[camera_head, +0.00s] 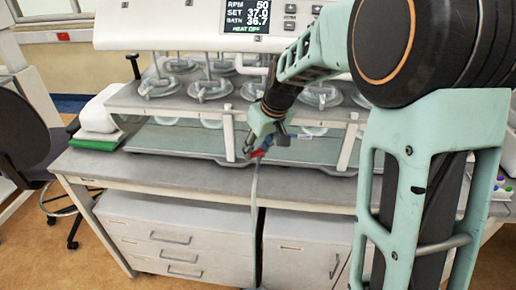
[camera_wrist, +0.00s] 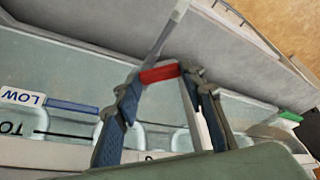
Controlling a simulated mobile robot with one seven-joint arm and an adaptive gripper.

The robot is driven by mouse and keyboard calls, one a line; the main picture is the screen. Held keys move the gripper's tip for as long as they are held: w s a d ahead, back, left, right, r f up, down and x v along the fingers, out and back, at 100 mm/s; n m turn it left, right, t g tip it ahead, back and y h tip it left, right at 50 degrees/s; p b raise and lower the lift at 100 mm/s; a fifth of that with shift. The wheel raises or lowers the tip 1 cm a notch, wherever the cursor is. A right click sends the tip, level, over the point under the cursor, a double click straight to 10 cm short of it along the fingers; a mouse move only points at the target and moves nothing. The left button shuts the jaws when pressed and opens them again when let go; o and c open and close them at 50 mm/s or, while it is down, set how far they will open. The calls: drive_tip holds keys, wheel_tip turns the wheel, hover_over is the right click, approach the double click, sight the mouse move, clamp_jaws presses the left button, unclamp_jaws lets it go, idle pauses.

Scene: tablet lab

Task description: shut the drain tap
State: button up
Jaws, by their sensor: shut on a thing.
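The drain tap's red handle (camera_head: 258,153) shows at the front edge of the dissolution bath, above the bench front. In the wrist view, the red handle (camera_wrist: 158,73) lies crosswise between my fingertips. A pale grey tube or stem (camera_wrist: 168,32) runs from it toward the top of that view. My gripper (camera_head: 259,146) reaches down to the tap and is shut on the red handle, with one fingertip at each end of it in the wrist view (camera_wrist: 161,76). The tap's body is mostly hidden, so I cannot tell its exact angle.
A pale hose (camera_head: 255,205) hangs from the tap past the bench edge. The bath machine (camera_head: 290,30) with several round vessels stands behind. White drawers (camera_head: 170,235) and a cupboard (camera_head: 300,250) are below. A blue label mark (camera_wrist: 72,104) sits beside "LOW".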

drive_tip(key=m, duration=0.2)
drive_tip(key=m+h, duration=0.1)
drive_tip(key=m, duration=0.1)
drive_tip(key=shift+w+a+t, duration=0.15)
drive_tip(key=shift+a+t, duration=0.2)
drive_tip(key=shift+t, duration=0.05)
drive_tip(key=shift+w+a+m+h+b, duration=0.15)
drive_tip(key=shift+m+h+b, duration=0.25)
drive_tip(key=shift+m, duration=0.7)
drive_tip(key=shift+w+m+h+b, duration=0.2)
drive_tip(key=shift+m+h, duration=0.4)
drive_tip(key=shift+m, duration=0.5)
drive_tip(key=o, duration=1.2)
drive_tip(key=shift+c, duration=0.2)
drive_tip(key=shift+s, duration=0.1)
drive_tip(key=v, duration=1.2)
drive_tip(key=shift+a+r, duration=0.1)
drive_tip(key=shift+a, duration=0.05)
